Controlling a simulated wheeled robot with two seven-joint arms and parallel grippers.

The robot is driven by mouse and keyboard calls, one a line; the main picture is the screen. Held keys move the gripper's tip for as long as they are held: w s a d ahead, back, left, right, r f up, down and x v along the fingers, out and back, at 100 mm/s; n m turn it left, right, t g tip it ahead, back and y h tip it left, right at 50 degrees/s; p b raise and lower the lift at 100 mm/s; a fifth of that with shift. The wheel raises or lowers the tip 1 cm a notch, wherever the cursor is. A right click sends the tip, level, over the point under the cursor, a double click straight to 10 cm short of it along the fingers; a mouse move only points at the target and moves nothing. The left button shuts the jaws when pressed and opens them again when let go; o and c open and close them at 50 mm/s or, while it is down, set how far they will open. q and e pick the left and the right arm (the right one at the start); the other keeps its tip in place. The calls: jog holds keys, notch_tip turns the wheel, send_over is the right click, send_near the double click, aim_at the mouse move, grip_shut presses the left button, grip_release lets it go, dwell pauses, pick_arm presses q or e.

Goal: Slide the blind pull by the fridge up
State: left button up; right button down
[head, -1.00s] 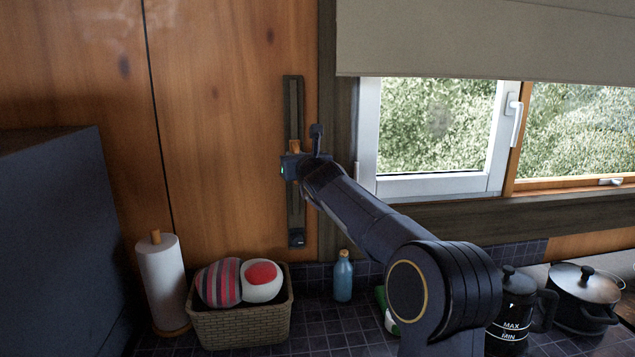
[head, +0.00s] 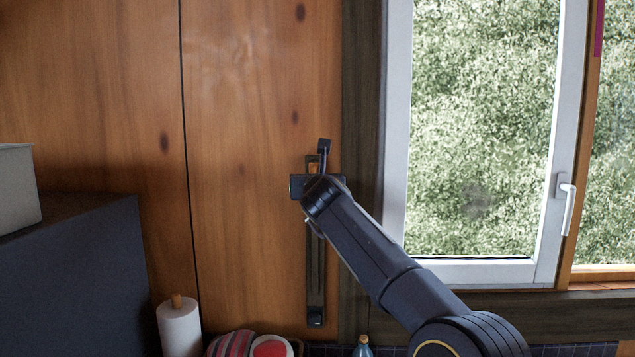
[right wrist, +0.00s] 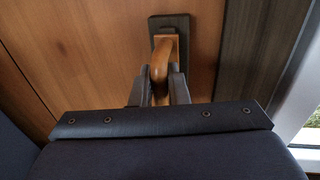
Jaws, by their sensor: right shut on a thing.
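The blind pull is an orange wooden handle (head: 314,167) on a dark vertical track (head: 316,275) on the timber wall, left of the window. It sits near the track's top end. My right gripper (head: 318,186) is at the handle, its fingers mostly hidden by my wrist. In the right wrist view the fingers (right wrist: 159,88) are shut on the curved handle (right wrist: 160,68), with the track's short top end (right wrist: 169,22) just beyond. The blind itself is out of view, and the visible window (head: 485,130) is uncovered. My left gripper is not in view.
A large dark box-shaped unit (head: 70,270), perhaps the fridge, stands at left with a pale container (head: 15,190) on top. A paper towel roll (head: 179,328), striped items (head: 232,345) and a blue bottle (head: 363,347) stand below. A dark window frame post (head: 361,120) is close right of the track.

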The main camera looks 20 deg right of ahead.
jog(key=shift+s+d+r, duration=0.1)
jog(key=shift+r, duration=0.35)
jog(key=c, duration=1.7)
grip_release()
jog(key=shift+o, duration=1)
jog(key=shift+f, duration=0.15)
jog(key=shift+s+f, duration=0.1)
jog(key=b+v, duration=0.4)
jog(key=v, duration=0.3)
jog(key=shift+s, duration=0.2)
